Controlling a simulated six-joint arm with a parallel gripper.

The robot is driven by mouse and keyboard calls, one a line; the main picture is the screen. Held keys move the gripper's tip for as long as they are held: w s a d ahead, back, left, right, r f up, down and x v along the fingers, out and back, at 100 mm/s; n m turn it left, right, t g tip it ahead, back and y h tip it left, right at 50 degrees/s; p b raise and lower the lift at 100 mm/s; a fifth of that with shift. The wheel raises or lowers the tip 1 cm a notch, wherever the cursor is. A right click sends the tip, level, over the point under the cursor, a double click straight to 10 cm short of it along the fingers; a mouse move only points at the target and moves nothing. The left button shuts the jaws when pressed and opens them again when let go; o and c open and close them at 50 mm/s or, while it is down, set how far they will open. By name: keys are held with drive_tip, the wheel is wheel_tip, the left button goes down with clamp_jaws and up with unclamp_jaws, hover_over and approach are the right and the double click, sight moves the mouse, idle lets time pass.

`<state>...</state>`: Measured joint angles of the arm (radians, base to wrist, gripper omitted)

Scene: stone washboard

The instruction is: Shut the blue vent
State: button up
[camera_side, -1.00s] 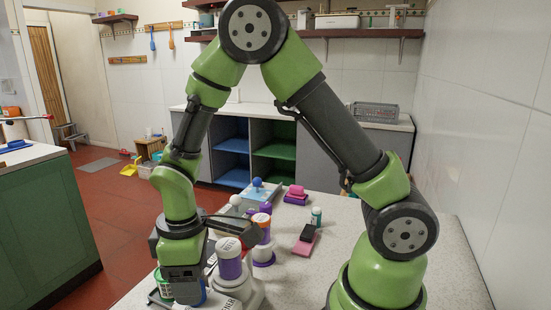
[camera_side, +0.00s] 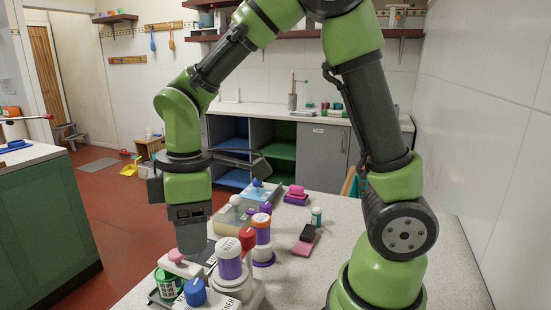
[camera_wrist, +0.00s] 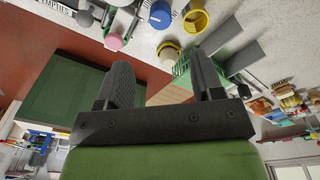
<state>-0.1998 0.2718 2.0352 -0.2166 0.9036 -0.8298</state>
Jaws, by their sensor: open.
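A blue round cap (camera_side: 195,292) stands at the near left of the pale counter, among labelled white fittings. A blue cap also shows at the top of the wrist view (camera_wrist: 160,14). A second, smaller blue knob (camera_side: 257,182) sits on a pale unit farther back. I cannot tell which is the vent, or whether it is open or shut. My gripper (camera_side: 193,248) points down, above and behind the near cap, close to a pink knob (camera_side: 176,256). In the wrist view its two fingers (camera_wrist: 165,78) are apart with nothing held between them.
Purple-and-white capped posts (camera_side: 229,262) and a red cap (camera_side: 247,237) crowd the right of the near cap. A green container (camera_side: 167,283) is at its left. A pink block with a black top (camera_side: 305,238) lies farther right. The counter's right side is mostly clear.

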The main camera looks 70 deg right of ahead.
drive_tip(key=s+d+r+m+t+y, duration=0.1)
drive_tip(key=s+d+r+m+t, duration=0.2)
drive_tip(key=s+r+m+t, duration=0.3)
drive_tip(key=shift+s+r+m+t+y, duration=0.35)
drive_tip(key=shift+s+r+m, duration=1.8)
drive_tip(key=shift+s+m, duration=1.05)
drive_tip(key=shift+w+a, duration=0.1)
drive_tip(key=shift+w, duration=0.2)
drive_tip(key=n+g+h, duration=0.2)
drive_tip(key=n+g, duration=0.5)
drive_tip(key=n, duration=0.2)
hover_over(194, 285)
wheel_tip(194, 285, down, 11)
wheel_tip(194, 285, down, 10)
drive_tip(key=shift+f, duration=0.1)
drive_tip(key=shift+c, duration=0.4)
